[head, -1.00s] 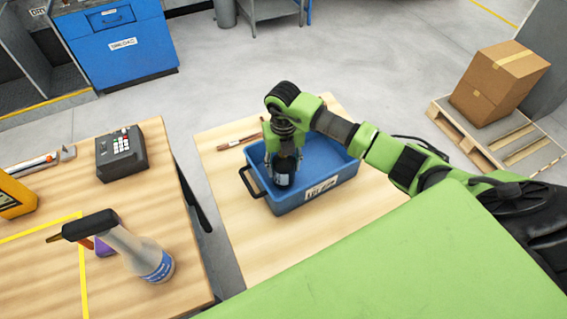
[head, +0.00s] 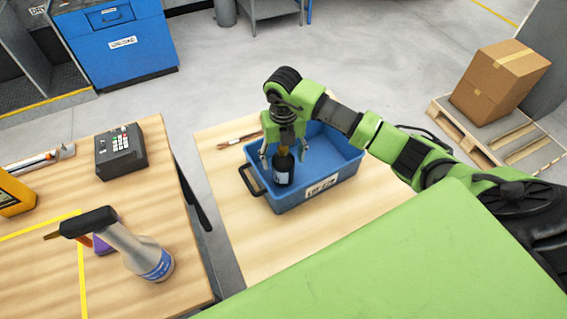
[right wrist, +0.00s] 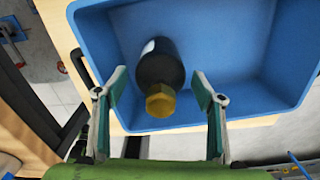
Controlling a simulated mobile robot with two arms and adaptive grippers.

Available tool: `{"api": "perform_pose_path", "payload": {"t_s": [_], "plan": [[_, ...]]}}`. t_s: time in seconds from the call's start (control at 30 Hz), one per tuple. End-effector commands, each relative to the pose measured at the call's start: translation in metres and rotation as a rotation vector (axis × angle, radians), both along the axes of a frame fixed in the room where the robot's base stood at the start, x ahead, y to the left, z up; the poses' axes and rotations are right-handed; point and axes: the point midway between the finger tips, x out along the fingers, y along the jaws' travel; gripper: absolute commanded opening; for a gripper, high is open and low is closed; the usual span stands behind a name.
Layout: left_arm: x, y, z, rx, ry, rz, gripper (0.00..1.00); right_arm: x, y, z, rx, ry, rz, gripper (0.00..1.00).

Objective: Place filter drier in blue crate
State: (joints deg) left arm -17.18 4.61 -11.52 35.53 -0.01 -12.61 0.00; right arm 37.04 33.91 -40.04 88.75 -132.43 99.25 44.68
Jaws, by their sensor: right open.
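The filter drier (head: 283,170), a dark cylinder with a white label and a brass fitting on top, stands inside the blue crate (head: 325,190), near its left end. The right wrist view shows the drier (right wrist: 160,68) with its brass end towards the camera. My right gripper (head: 282,153) is above the drier, pointing down. In the right wrist view its two fingers (right wrist: 160,95) are spread wide, with a gap on each side of the brass end. The crate (right wrist: 255,50) fills much of that view. My left gripper is not in view.
The crate stands on a wooden table (head: 260,245) with a copper-coloured tool (head: 240,140) behind it. A spray bottle (head: 140,250) and a keypad box (head: 121,152) are on the left table. Cardboard boxes (head: 500,82) sit on a pallet at right.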

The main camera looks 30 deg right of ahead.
Motion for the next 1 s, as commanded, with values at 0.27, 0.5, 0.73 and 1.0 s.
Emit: {"api": "perform_pose_path", "payload": {"t_s": [0.27, 0.5, 0.73, 1.0], "plan": [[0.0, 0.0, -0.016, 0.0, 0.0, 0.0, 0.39, 0.002, -0.001, 0.059, -0.001, -0.005, 0.0, 0.63], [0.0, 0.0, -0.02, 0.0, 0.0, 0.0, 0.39, 0.001, 0.0, 0.087, 0.0, -0.002, -0.001, 0.63], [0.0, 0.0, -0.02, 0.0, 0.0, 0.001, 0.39, 0.0, 0.0, 0.091, -0.001, 0.0, -0.001, 0.63], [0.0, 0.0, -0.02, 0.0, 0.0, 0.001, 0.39, 0.0, 0.0, 0.091, -0.001, 0.0, -0.001, 0.63]]}}
